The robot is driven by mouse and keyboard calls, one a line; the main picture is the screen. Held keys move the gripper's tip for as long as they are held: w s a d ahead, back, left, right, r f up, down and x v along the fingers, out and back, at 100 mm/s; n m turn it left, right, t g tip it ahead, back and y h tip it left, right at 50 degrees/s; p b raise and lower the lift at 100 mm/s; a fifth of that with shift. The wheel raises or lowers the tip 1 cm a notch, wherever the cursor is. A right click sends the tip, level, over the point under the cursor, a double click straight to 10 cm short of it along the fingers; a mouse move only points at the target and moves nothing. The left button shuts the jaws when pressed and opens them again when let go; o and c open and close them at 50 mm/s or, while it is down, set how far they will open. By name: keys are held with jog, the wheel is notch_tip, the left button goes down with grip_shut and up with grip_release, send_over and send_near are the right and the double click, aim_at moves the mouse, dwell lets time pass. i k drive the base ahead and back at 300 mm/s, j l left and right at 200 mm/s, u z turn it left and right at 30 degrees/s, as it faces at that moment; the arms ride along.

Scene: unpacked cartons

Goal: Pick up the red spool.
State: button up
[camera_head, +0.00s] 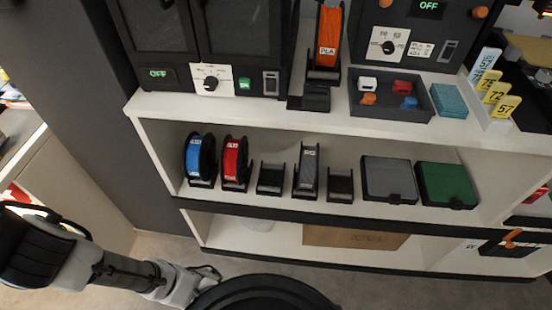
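The red spool (232,161) stands upright on the middle shelf, toward the left, in a black holder. A blue spool (196,158) stands in its own holder just left of it. My arm reaches in from the lower left, and my gripper (208,274) is low at the bottom of the picture, below and in front of the shelves. It is well apart from the red spool. The gripper is small and partly hidden by a round black part of my body, so its finger opening is unclear.
Right of the red spool are an empty holder (271,179), a grey spool (307,168), another empty holder (340,186), a grey case (389,179) and a green case (446,185). The white top shelf (180,104) overhangs this row. A cardboard box (355,237) sits below.

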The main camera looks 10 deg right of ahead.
aim_at(233, 153)
jog(key=l+u, duration=0.35)
jog(key=l, duration=0.2)
jog(key=l+u, duration=0.35)
jog(key=l, duration=0.25)
jog(key=i, duration=0.05)
